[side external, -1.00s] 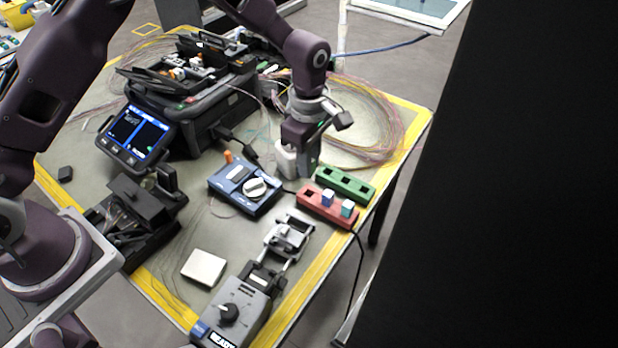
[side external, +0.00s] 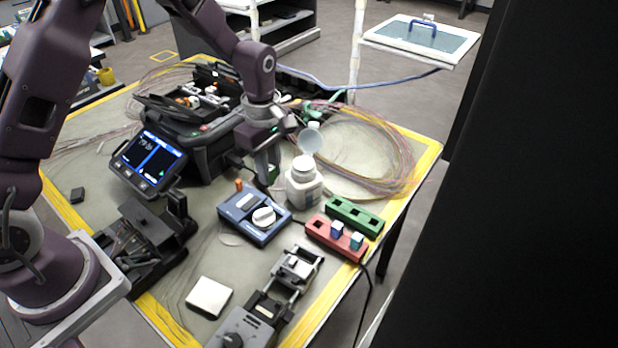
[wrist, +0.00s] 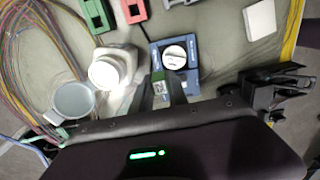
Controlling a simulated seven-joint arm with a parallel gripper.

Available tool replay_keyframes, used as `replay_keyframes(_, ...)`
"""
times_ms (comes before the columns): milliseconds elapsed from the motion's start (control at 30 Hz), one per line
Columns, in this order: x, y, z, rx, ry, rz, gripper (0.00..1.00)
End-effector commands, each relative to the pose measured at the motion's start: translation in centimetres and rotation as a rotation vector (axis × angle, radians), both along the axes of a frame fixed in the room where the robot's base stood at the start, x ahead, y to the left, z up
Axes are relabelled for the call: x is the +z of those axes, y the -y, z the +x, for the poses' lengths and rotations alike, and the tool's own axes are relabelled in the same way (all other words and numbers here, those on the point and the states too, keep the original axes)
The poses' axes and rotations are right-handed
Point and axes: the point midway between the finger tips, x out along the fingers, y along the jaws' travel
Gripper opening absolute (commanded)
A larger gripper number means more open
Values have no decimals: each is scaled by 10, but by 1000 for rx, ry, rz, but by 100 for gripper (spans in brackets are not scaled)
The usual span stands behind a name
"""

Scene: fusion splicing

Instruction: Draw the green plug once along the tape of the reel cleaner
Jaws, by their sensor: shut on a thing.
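The reel cleaner appears to be the blue box (side external: 236,212) with a white dial (side external: 264,217) on top, on the mat in the middle of the table. It also shows in the wrist view (wrist: 193,55). My gripper (side external: 267,178) is above the mat just behind the box, apart from it, with its fingers pointing down. It is shut on a small green piece, the green plug (wrist: 160,88), which sits between the fingertips. In the side view only a bit of green shows at the fingers. The cleaner's tape cannot be made out.
A red holder (side external: 318,231) with two small blocks and a green holder (side external: 352,213) lie farther right. The splicer (side external: 150,160) stands left; coiled fibres (side external: 385,150) lie behind.

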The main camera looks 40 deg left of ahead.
Motion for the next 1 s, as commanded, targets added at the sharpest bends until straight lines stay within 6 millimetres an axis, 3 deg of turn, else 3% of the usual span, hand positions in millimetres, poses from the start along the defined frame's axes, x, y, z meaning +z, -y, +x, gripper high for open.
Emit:
replay_keyframes(100, 0, -43, -23, 4, -1, 0, 0)
replay_keyframes(233, -1, -66, -39, -3, 0, 0, 0)
replay_keyframes(633, -48, -71, -43, -7, -2, 1, 0)
replay_keyframes(1000, -54, -70, -43, -7, 0, 1, 0)
